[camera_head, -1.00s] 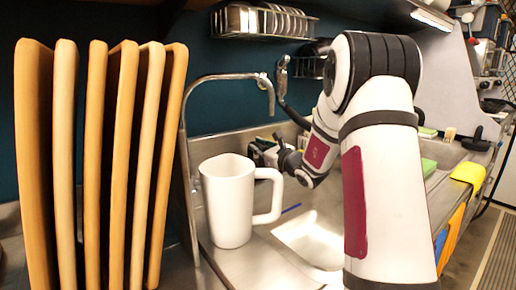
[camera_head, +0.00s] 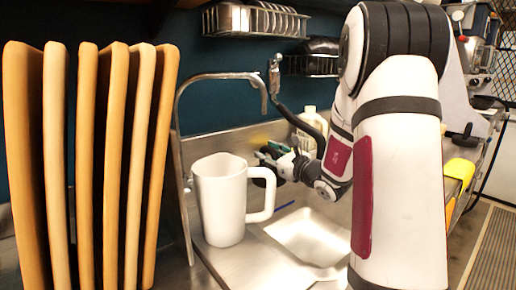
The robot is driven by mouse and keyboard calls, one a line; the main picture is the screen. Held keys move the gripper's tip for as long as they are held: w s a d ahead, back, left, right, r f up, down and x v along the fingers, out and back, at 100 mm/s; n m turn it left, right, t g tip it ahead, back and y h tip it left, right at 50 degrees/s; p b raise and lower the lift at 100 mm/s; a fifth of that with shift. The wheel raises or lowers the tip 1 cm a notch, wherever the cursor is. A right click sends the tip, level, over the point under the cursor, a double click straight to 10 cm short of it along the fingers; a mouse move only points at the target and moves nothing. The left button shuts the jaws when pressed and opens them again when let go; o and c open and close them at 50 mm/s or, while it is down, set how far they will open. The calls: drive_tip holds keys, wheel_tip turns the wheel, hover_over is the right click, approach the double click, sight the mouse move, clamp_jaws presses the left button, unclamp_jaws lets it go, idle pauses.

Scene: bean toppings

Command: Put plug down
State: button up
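My arm reaches over the sink from the right. My gripper (camera_head: 276,160) is small and partly hidden in the head view, at the back of the sink, just right of the white mug's handle. Its fingers blend with dark and green items behind, so I cannot tell whether it is open or shut. I cannot make out the plug for certain. The sink basin (camera_head: 312,236) is bare metal where it shows, and my arm covers its right part.
A large white mug (camera_head: 222,205) stands left of the basin. A bent faucet (camera_head: 222,77) rises behind it. Several upright wooden boards (camera_head: 110,150) fill the left. A pale bottle (camera_head: 312,126) stands at the back. A wire rack (camera_head: 255,20) hangs on the wall.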

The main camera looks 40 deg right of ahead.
sight(275, 156)
drive_tip(key=shift+s, duration=1.6)
drive_tip(key=shift+o, duration=0.3)
drive_tip(key=o, duration=1.5)
drive_tip(key=shift+c, duration=0.2)
drive_tip(key=s, duration=1.2)
drive_tip(key=shift+d, duration=0.1)
